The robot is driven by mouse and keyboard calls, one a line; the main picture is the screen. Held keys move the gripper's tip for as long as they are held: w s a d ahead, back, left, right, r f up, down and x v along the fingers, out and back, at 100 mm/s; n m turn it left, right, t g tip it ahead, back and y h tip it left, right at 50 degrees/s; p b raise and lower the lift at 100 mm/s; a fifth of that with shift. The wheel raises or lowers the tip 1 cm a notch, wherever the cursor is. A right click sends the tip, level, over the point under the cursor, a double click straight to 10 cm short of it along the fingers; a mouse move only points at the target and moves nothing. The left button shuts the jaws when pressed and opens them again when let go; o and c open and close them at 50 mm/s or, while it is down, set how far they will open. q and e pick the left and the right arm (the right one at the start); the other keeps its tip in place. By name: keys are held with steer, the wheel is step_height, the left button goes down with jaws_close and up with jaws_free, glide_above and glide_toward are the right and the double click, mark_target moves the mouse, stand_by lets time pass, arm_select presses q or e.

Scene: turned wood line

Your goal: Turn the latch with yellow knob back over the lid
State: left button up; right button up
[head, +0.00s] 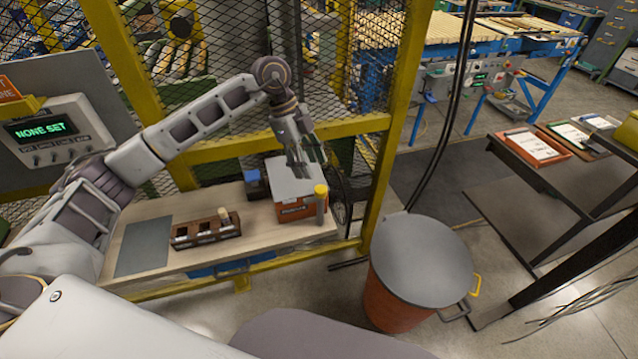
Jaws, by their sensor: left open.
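An orange box (291,210) with a flat grey lid (286,178) stands at the right end of the wooden bench (255,236). A yellow knob (321,189) tops a grey upright piece at the box's front right corner. It appears beside the lid, not across it; how it joins the box is too small to tell. My left gripper (307,160) is open and empty, pointing down above the back right part of the lid. It hides part of the lid's back edge, and I cannot tell whether it touches. My right gripper is out of view.
A wooden rack (207,232) and grey mat (143,246) lie left on the bench. A blue-topped block (253,182) stands just left of the box. Yellow mesh fencing (225,160) rises behind. A large lidded drum (420,262) stands right of the bench.

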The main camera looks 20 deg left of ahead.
mark_target(321, 188)
arm_select(q)
steer(key=shift+p+x, duration=0.65)
steer(key=shift+x, duration=3.2)
steer(key=shift+s, duration=0.1)
steer(key=c, duration=1)
